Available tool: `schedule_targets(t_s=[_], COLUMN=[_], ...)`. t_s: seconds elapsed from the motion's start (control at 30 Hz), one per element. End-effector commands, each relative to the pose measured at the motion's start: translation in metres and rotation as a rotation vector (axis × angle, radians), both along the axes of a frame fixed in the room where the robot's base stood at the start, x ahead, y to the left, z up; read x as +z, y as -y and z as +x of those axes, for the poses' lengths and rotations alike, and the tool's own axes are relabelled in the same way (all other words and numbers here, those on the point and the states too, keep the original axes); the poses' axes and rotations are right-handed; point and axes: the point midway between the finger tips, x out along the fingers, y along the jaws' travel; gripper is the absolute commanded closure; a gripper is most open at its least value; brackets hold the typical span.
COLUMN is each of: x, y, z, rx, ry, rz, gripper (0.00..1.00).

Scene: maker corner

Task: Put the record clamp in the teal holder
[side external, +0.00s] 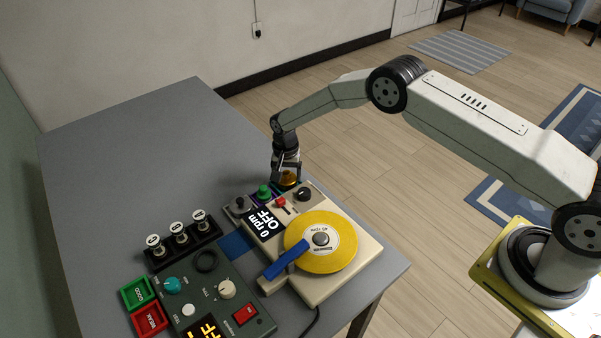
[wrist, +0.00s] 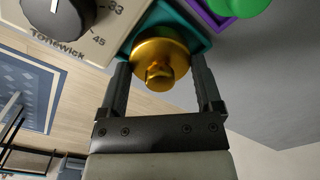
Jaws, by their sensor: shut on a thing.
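The gold record clamp (wrist: 163,62) is a round, stepped, shiny piece between the two fingers of my gripper (wrist: 160,75) in the wrist view. My gripper is shut on it. In the side view the clamp (side external: 289,179) shows under my gripper (side external: 286,173) at the far corner of the turntable. The teal holder (wrist: 196,32) is a square-edged tray right behind the clamp in the wrist view, with the clamp covering much of it. Whether the clamp rests in the holder or hangs just above it I cannot tell. In the side view the holder is mostly hidden.
A green piece (side external: 264,192) stands in a purple holder (wrist: 219,5) beside the teal one. A black knob (side external: 304,194) is close on the other side. The turntable (side external: 330,285) bears a yellow record (side external: 335,255). The table's back left (side external: 130,150) is clear.

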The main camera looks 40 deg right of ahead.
Motion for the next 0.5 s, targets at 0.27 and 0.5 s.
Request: schedule_targets(t_s=[0.27,0.5], x=[-0.0011,-0.0051], y=[0.0,-0.0001], z=[0.0004,0.0005], rx=[0.0,0.0], ry=[0.001,0.001], rz=[0.0,0.0], gripper=[0.93,0.93])
